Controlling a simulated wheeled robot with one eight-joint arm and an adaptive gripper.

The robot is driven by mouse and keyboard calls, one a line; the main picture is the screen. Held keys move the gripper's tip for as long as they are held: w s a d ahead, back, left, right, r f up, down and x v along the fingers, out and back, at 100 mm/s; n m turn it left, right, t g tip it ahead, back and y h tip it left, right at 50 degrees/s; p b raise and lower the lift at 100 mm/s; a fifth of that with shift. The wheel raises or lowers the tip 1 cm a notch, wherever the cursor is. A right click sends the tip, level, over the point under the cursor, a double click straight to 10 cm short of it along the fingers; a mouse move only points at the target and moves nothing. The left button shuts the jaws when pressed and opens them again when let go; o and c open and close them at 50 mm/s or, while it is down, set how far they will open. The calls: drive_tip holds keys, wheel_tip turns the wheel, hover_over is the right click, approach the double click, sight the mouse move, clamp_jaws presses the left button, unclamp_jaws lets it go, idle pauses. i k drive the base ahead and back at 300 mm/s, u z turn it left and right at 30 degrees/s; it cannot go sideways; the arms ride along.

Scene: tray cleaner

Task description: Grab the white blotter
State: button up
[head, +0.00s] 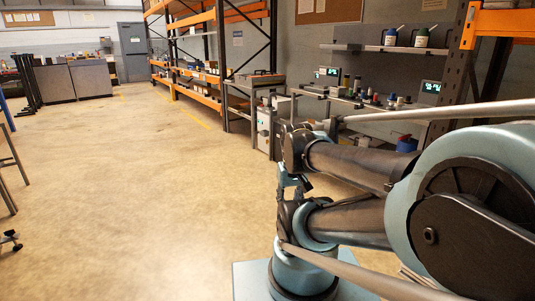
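I cannot make out a white blotter for certain in the head view. My folded arm fills the lower right of the picture and hides part of the bench behind it. A small dark and blue jointed part below the arm's near-middle joint may be my gripper (290,187). It is too small and too overlapped by arm links to tell whether it is open or shut. Nothing held shows there.
A bench (345,103) with bottles, small items and green displays runs along the right wall, under a shelf (392,49) with bottles. Orange-and-black racks (205,98) stand farther back. Grey cabinets (74,82) stand at the far left. The concrete floor (130,180) is widely clear.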

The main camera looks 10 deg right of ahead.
sight(400, 102)
drive_tip(key=z, duration=0.15)
drive_tip(key=i, duration=1.25)
drive_tip(key=z, duration=0.65)
drive_tip(key=i, duration=1.95)
drive_tip(key=z, duration=0.3)
